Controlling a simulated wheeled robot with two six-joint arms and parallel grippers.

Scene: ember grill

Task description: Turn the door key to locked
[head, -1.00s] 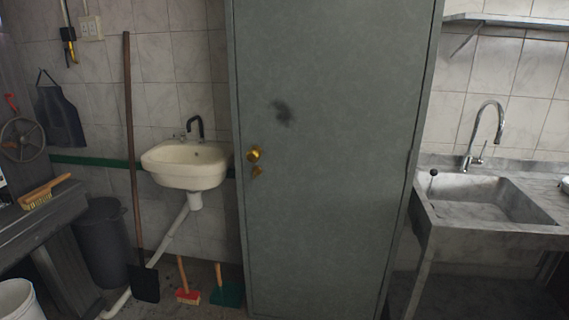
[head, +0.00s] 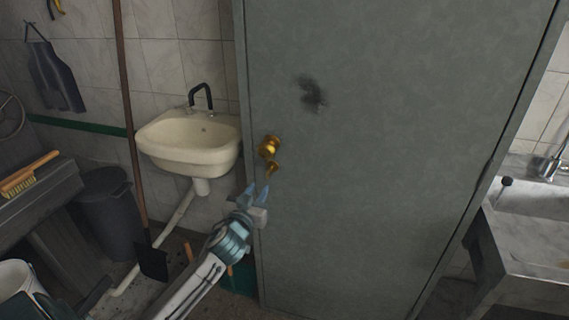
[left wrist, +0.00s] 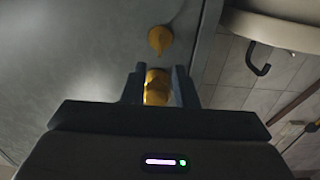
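The grey door (head: 400,130) fills the middle of the head view. A round brass knob (head: 269,147) sits near its left edge. The small brass key (head: 271,169) is just below the knob; its turn angle is too small to tell. My left gripper (head: 257,191) is open and empty, in front of the door, just below and left of the key in the head view. In the left wrist view, which looks upside down, the knob (left wrist: 157,88) shows between the open fingers (left wrist: 159,86), and the key (left wrist: 160,38) is above it. My right gripper is out of view.
A cream washbasin (head: 190,142) hangs on the wall left of the door. A long-handled shovel (head: 153,262) leans beside it, with a dark bin (head: 112,215) further left. A stone sink (head: 530,220) stands at the right. The space before the door is clear.

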